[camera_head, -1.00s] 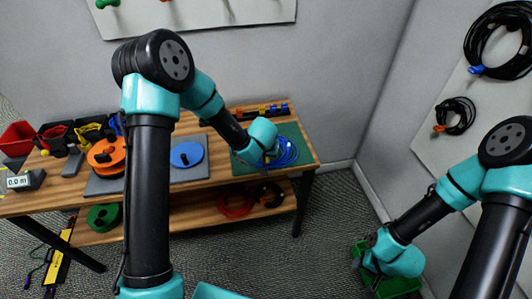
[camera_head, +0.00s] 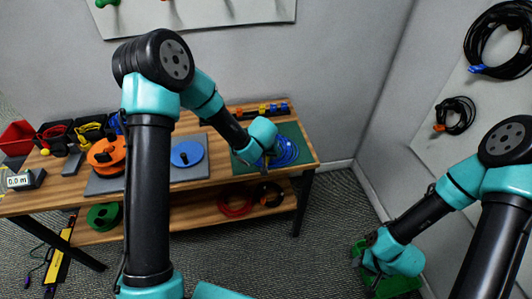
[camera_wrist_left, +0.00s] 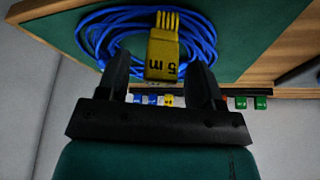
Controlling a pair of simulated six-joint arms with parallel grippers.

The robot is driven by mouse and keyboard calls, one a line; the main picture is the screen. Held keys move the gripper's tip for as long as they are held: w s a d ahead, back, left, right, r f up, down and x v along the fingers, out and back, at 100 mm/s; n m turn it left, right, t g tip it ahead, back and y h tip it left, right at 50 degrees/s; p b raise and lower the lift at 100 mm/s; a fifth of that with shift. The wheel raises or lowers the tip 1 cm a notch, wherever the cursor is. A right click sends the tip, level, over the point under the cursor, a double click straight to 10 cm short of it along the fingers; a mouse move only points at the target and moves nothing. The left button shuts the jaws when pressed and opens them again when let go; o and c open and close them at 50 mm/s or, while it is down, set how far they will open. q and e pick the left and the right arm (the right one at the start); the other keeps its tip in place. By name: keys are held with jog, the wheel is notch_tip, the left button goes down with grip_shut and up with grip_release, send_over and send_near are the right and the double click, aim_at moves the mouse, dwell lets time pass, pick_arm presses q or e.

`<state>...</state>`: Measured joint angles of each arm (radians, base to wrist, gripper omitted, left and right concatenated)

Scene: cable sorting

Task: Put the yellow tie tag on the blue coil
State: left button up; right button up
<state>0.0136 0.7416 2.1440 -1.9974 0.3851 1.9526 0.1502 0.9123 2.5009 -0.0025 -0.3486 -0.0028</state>
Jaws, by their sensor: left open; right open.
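The blue coil (camera_head: 288,153) lies on the green mat (camera_head: 297,131) at the right end of the bench. It also shows in the left wrist view (camera_wrist_left: 90,32). There the yellow tie tag (camera_wrist_left: 162,62), marked "5 m", lies across the near side of the coil with its comb-like end over the strands. I cannot tell whether it is wrapped around them. My left gripper (camera_wrist_left: 160,75) is open, its two fingers on either side of the tag. In the head view my left gripper (camera_head: 265,160) partly covers the coil. My right gripper (camera_head: 372,262) is open, far from the bench.
A green bin (camera_head: 388,286) stands below my right gripper. A blue spool (camera_head: 187,153) and an orange spool (camera_head: 106,154) sit on a grey mat to the left. A rail of small coloured pieces (camera_head: 262,109) stands behind the coil. Black coils hang on the right wall.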

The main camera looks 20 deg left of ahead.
pick_arm(q)
jog(key=v, duration=1.7)
jog(key=shift+r, duration=0.15)
jog(key=shift+s, duration=0.1)
jog(key=s+a+f+g+h, duration=0.1)
jog(key=s+a+f+h, duration=0.1)
jog(key=s+f, duration=0.8)
jog(key=s+a+f+g+h, duration=0.2)
jog(key=s+f, duration=0.9)
jog(key=f, duration=0.9)
jog(key=shift+f+n+g, duration=0.3)
jog(key=shift+n, duration=0.1)
